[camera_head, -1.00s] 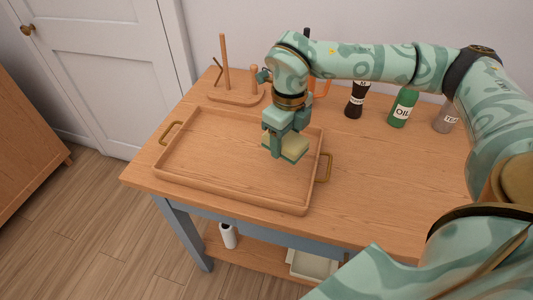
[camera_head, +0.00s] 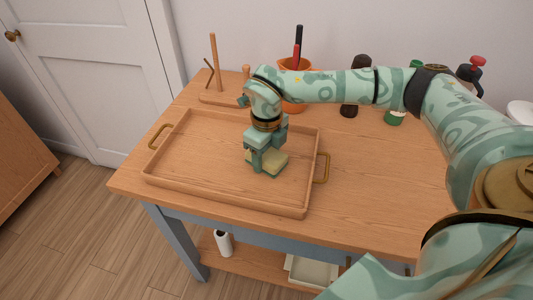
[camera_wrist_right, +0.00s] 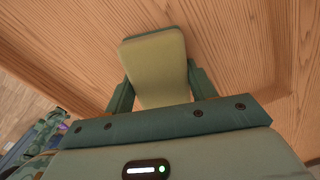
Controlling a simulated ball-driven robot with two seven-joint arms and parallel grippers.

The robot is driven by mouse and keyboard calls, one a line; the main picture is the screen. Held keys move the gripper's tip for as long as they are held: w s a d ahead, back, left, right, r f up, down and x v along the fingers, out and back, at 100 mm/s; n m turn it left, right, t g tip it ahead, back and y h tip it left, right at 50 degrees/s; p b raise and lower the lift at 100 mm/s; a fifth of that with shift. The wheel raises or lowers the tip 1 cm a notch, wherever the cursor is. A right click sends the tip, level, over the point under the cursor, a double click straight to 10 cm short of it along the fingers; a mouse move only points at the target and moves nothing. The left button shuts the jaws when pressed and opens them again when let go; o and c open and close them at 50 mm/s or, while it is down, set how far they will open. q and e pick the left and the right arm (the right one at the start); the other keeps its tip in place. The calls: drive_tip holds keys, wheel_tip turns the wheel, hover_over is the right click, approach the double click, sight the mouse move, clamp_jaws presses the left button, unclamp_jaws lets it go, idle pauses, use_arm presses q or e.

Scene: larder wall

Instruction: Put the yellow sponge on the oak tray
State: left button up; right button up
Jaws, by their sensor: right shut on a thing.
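The oak tray (camera_head: 195,170) lies on the wooden table, a low-rimmed rectangle with a brass handle at each end. My right gripper (camera_head: 262,164) is over the right part of the tray, inside its rim. It is shut on the yellow sponge (camera_head: 273,165), which also shows between the fingers in the right wrist view (camera_wrist_right: 155,62). The sponge is pale yellow with a darker green edge. It is low over the tray floor; I cannot tell whether it touches. My left gripper is not in view.
Behind the tray stand a wooden peg stand (camera_head: 214,68), an orange pot (camera_head: 292,105) with utensils, a dark bottle (camera_head: 349,110) and a green bottle (camera_head: 394,117), partly behind my arm. The table (camera_head: 380,185) right of the tray is clear. A lower shelf holds a white bottle (camera_head: 223,242).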

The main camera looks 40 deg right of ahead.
sight(267, 153)
drive_tip(key=o, duration=1)
drive_tip(key=shift+c, duration=0.2)
wheel_tip(267, 153, up, 12)
drive_tip(key=p, duration=0.3)
drive_tip(key=shift+r, duration=0.15)
